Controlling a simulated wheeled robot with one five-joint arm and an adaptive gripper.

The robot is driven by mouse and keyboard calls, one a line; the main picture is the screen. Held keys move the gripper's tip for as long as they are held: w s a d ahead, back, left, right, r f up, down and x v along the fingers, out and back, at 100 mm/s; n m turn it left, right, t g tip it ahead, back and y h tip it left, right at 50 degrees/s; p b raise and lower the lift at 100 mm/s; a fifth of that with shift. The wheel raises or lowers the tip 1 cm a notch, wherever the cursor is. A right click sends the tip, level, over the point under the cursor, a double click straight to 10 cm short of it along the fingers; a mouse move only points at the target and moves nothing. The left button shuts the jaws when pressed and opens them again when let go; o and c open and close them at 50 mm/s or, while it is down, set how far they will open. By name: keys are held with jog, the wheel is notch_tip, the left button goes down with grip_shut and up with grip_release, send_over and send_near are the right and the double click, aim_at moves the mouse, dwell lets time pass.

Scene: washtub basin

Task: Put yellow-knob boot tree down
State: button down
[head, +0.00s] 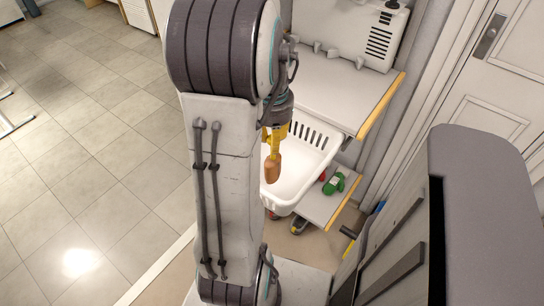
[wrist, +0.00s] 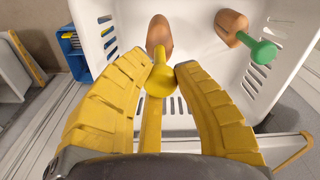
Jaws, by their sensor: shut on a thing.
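My gripper (wrist: 162,72) has yellow fingers shut around the yellow knob of the yellow-knob boot tree (wrist: 158,36). Its brown wooden foot points away from the fingers, over the inside of the white basin (wrist: 101,18). In the head view the boot tree (head: 272,169) hangs down from my gripper (head: 274,138) in front of the white slotted basin (head: 318,138). My arm hides the basin's left part. I cannot tell whether the foot touches the basin. A green-knob boot tree (wrist: 262,50) lies in the basin to the right in the wrist view.
A shelf with a yellow edge (head: 340,95) stands behind the basin. A green item (head: 334,183) lies on a lower shelf to the right of the basin. A blue box (wrist: 71,42) is outside the basin at left. The tiled floor (head: 90,140) at left is mostly clear.

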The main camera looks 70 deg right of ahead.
aim_at(273, 158)
jog(key=shift+f+b, duration=0.5)
jog(key=shift+f, duration=2.6)
jog(key=c, duration=1.1)
grip_release()
jog(key=shift+r, duration=0.2)
